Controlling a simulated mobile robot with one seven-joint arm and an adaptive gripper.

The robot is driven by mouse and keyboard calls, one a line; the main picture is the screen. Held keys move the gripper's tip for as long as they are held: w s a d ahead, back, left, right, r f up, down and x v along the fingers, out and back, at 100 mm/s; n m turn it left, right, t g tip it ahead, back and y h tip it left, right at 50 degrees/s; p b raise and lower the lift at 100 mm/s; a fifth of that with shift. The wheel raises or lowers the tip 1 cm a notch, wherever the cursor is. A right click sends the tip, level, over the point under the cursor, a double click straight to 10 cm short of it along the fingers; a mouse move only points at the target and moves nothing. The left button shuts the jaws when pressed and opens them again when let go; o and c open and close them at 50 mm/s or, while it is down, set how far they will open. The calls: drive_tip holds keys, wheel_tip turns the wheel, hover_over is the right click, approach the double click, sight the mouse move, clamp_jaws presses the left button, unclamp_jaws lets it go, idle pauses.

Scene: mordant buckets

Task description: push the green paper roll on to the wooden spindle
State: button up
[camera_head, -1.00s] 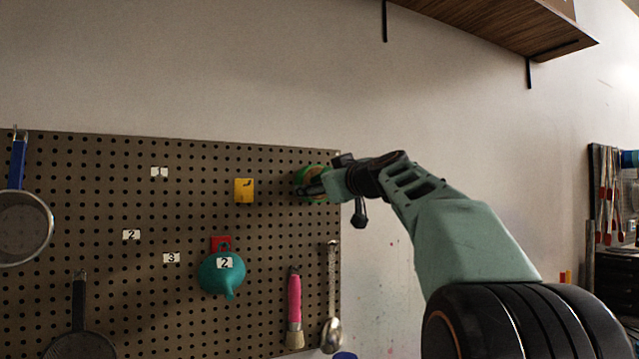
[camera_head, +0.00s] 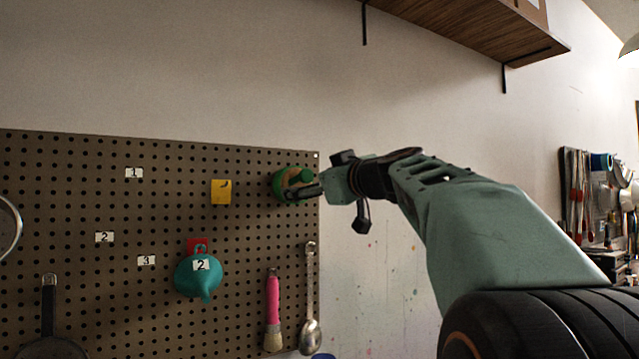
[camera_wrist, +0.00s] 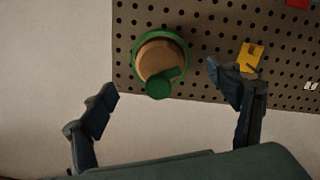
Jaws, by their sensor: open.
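On the pegboard's upper right corner, a green ring (camera_head: 278,185) surrounds a tan round wooden-looking piece. The wrist view shows the green ring (camera_wrist: 137,42) around the tan cylinder (camera_wrist: 158,58). A smaller green piece (camera_wrist: 158,88) overlaps the lower front of the tan face. I cannot tell for sure which green part is the paper roll, or how far it sits on the spindle. My gripper (camera_wrist: 161,79) is open, with its two fingers apart below and either side of these parts, and nothing between them. In the head view my gripper (camera_head: 303,191) partly hides their lower right.
The pegboard (camera_head: 120,185) holds a yellow piece (camera_head: 221,192), a teal funnel (camera_head: 203,275), a pink-handled brush (camera_head: 273,305) and a metal spoon (camera_head: 310,310). A wooden shelf (camera_head: 480,30) hangs above.

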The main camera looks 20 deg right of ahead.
drive_tip(key=shift+s+d, duration=0.2)
drive_tip(key=shift+s, duration=0.9)
drive_tip(key=shift+s+d, duration=0.2)
drive_tip(key=shift+s, duration=0.85)
